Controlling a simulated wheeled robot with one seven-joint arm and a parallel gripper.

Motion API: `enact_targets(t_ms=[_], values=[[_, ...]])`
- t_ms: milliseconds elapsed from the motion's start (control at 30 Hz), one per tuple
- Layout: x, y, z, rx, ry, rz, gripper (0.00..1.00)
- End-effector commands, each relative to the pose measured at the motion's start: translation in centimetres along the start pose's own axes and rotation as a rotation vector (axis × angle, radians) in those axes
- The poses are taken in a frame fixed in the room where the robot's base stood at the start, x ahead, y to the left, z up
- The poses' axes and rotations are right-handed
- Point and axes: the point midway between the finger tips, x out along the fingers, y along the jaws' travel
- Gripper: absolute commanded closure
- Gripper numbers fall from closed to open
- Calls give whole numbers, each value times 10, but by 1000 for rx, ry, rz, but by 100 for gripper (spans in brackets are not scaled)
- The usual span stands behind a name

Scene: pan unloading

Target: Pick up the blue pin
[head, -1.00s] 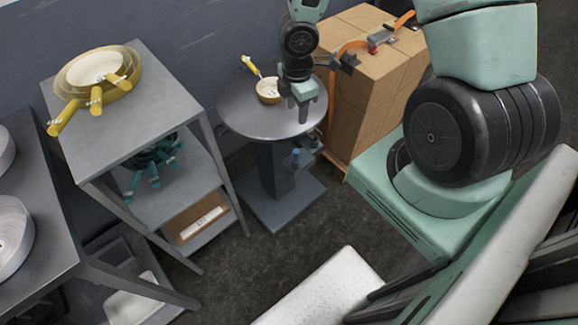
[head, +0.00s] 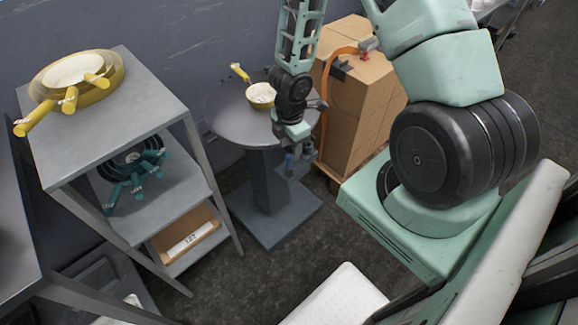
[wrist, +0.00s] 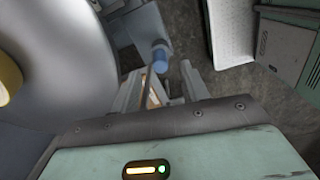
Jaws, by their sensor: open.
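The blue pin (head: 289,161) stands at a small grey ledge (head: 294,172) on the near side of the round table's pedestal, below the tabletop. In the wrist view the pin (wrist: 160,58) shows as a blue cylinder just beyond the fingertips and roughly between their lines. My gripper (head: 294,146) hangs at the near right edge of the round table, just above the pin. In the wrist view my gripper (wrist: 160,85) is open, with nothing between its fingers. The pin's lower part is hard to make out.
The round grey table (head: 225,115) holds a small yellow-handled pan (head: 262,97). Cardboard boxes (head: 365,105) stand close on the right. A grey shelf (head: 150,110) on the left holds yellow pans (head: 48,95) on top and teal pans (head: 135,172) below. Dark floor is open in front.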

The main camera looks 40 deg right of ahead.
Motion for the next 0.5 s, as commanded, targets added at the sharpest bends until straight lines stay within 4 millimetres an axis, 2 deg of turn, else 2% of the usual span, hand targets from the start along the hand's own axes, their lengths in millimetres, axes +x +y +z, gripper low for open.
enact_targets(t_ms=[300,500], values=[[39,-1,-3,1,1,-4,55],[50,0,-3,0,0,0,55]])
